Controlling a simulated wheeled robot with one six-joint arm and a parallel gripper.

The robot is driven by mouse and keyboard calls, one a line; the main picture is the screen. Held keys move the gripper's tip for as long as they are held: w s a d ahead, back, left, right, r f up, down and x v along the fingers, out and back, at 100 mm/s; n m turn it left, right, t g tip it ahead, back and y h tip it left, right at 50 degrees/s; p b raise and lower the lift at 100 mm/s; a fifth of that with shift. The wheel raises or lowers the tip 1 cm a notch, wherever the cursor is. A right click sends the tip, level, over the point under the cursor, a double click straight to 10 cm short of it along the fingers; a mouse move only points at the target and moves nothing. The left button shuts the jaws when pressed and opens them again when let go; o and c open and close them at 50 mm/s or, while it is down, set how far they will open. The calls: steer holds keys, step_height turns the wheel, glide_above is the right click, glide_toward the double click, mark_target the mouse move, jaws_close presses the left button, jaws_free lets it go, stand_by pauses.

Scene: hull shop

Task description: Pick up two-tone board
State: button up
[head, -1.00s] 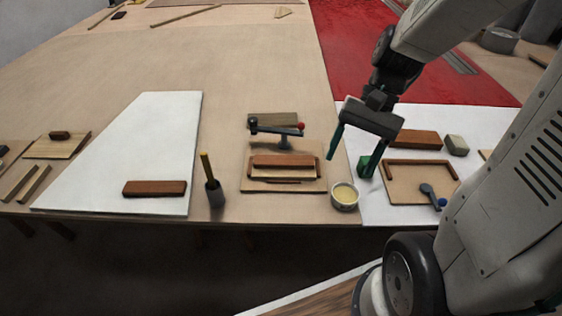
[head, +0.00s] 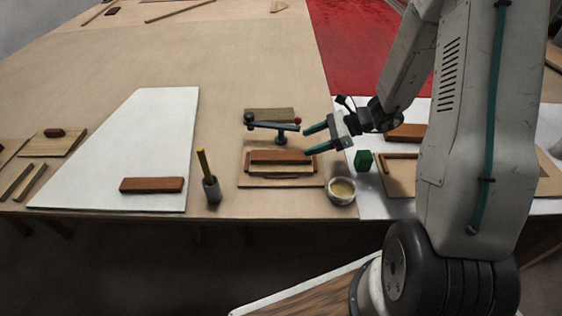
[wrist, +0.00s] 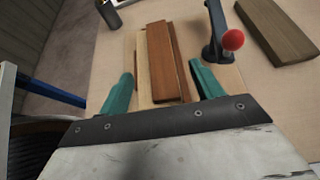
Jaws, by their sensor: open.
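The two-tone board (head: 281,157), red-brown with a pale wood strip along it, lies on a thin pale base board (head: 250,183) near the table's front edge. In the wrist view the two-tone board (wrist: 167,60) runs away from me between my fingers. My gripper (head: 312,138) is open, with green fingers pointing left in the head view, just right of the board. In the wrist view one finger of my gripper (wrist: 163,86) is on each side of the board's near end. Nothing is held. I cannot tell whether the fingers touch the board.
A clamp lever with a red knob (head: 297,121) stands close behind the board; it also shows at the wrist view's right (wrist: 232,39). A tin (head: 342,191) stands in front right, a dark cup with a yellow stick (head: 211,190) at left. A green block (head: 363,161) is to the right.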

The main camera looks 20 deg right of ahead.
mark_target(282, 155)
steer(key=x, duration=0.3)
steer(key=shift+f, duration=0.1)
steer(key=x, duration=0.4)
steer(key=shift+s+f, duration=0.1)
steer(key=shift+f, duration=0.25)
steer(key=shift+a+f, duration=0.3)
steer(key=shift+a, duration=0.2)
steer(key=c, duration=1.2)
